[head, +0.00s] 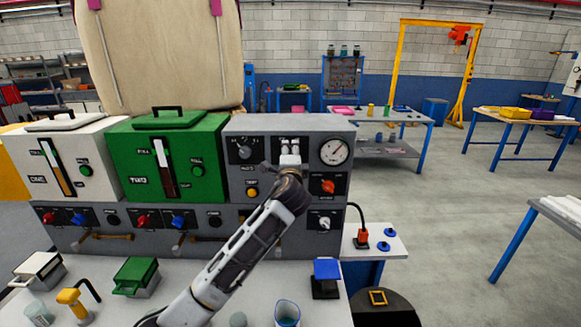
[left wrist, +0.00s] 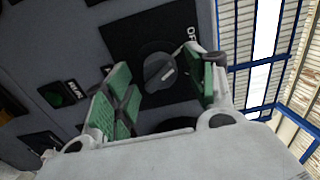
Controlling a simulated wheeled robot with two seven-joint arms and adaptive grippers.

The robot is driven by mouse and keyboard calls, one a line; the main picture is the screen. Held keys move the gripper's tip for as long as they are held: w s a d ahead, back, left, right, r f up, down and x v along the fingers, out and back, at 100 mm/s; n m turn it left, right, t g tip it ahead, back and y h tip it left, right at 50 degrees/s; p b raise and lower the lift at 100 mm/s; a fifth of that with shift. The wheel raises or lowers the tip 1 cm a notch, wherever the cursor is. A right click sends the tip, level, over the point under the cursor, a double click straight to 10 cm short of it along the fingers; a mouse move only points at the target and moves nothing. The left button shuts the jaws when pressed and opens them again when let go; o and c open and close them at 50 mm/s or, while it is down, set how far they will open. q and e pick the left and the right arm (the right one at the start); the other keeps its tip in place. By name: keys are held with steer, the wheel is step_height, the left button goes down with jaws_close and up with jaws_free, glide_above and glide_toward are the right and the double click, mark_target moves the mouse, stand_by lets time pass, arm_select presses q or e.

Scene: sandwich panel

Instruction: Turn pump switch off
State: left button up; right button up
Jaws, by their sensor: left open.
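A grey rotary knob (left wrist: 158,74) sits on a black plate with a partly visible label starting "OF" in the left wrist view. My left gripper (left wrist: 157,62) is open, its green-padded fingers on either side of the knob; I cannot tell whether they touch it. In the head view my left gripper (head: 290,154) is at the upper middle of the grey panel (head: 232,128), between a rotary switch (head: 243,150) and a round gauge (head: 334,152). It hides the knob there. My right gripper is not in view.
A red knob (head: 328,186) and a yellow button (head: 252,192) flank my left wrist. A green box (head: 170,150) and a white box (head: 75,170) stand to the left. A blue-topped block (head: 327,270) and a cup (head: 287,314) stand on the bench below.

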arm_select(q)
steer(key=s, duration=1.1)
steer(key=shift+s, duration=0.35)
steer(key=shift+f, duration=0.1)
